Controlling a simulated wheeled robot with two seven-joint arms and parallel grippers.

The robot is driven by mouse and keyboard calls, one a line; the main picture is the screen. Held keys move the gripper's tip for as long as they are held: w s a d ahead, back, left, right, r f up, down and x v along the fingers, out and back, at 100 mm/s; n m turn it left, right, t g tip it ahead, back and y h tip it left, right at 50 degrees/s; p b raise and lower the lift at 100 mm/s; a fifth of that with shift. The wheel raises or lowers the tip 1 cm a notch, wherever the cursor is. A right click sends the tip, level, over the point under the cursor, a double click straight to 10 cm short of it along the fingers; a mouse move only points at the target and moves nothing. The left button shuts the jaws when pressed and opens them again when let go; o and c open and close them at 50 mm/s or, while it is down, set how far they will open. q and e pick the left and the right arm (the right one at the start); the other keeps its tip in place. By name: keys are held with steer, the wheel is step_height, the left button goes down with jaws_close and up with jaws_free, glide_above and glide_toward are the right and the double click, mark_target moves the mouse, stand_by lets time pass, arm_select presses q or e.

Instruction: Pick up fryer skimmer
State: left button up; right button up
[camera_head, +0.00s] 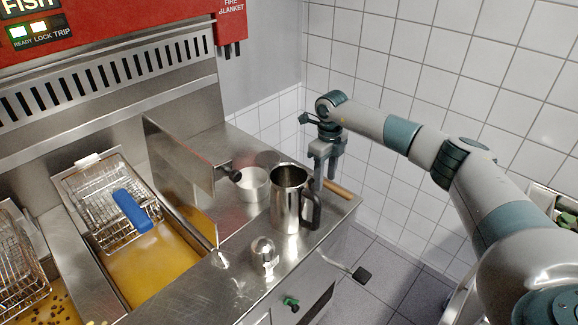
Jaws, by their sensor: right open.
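A light wooden handle (340,189) sticks out to the right from behind the steel jug, over the counter's right edge. It may be the fryer skimmer's handle; the jug hides whatever it joins. My right gripper (325,172) points down just above and behind this handle, beside the jug. Its jaws are open, and I see nothing held between them. One finger reaches down close to the handle; I cannot tell whether they touch. My left gripper is not in view.
The steel jug (288,205) stands close to my right gripper. A round metal container (253,184) and a small shaker (264,254) stand on the steel counter (215,296). Fryer baskets, one with a blue handle (132,210), hang at left over oil. A tiled wall (400,75) rises behind my right arm.

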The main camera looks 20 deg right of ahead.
mark_target(326, 181)
steer(key=shift+d+f+p, duration=0.2)
steer(key=shift+f+p, duration=0.5)
steer(key=shift+f, duration=1)
steer(key=shift+c, duration=0.3)
jaws_close()
